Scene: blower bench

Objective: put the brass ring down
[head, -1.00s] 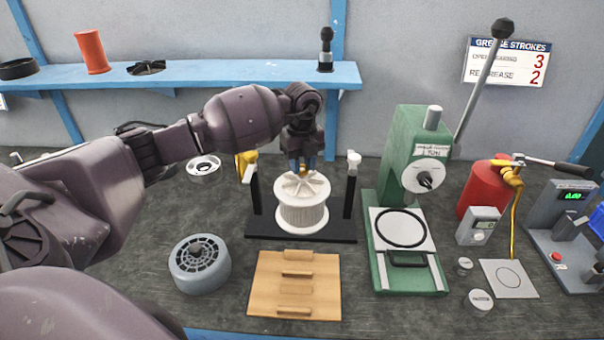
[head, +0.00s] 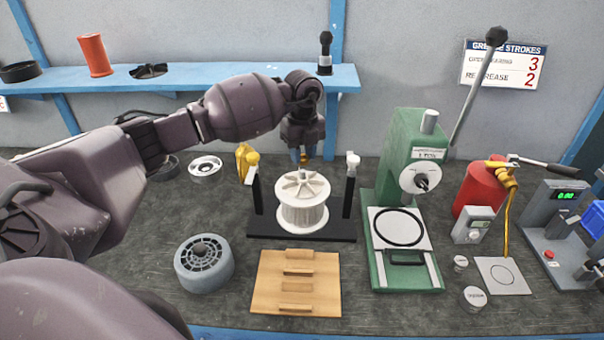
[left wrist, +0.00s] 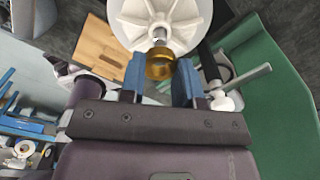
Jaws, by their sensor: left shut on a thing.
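The brass ring (left wrist: 160,62) is between the blue fingertips of my left gripper (left wrist: 161,80) in the left wrist view. The left gripper is shut on it. In the head view the left gripper (head: 303,158) points down over the back of the white finned wheel (head: 302,210), with a little of the ring (head: 304,160) showing under the fingers. The wheel sits between two black posts on a black stand (head: 300,230). In the left wrist view a metal shaft end shows by the ring at the wheel's hub; I cannot tell whether they touch. My right gripper is not in view.
A green press (head: 408,190) stands close on the right of the stand. A wooden board (head: 297,270) and a grey round housing (head: 203,262) lie in front. A pale ring-shaped part (head: 205,168) lies at the back left. Bare bench shows between the housing and the stand.

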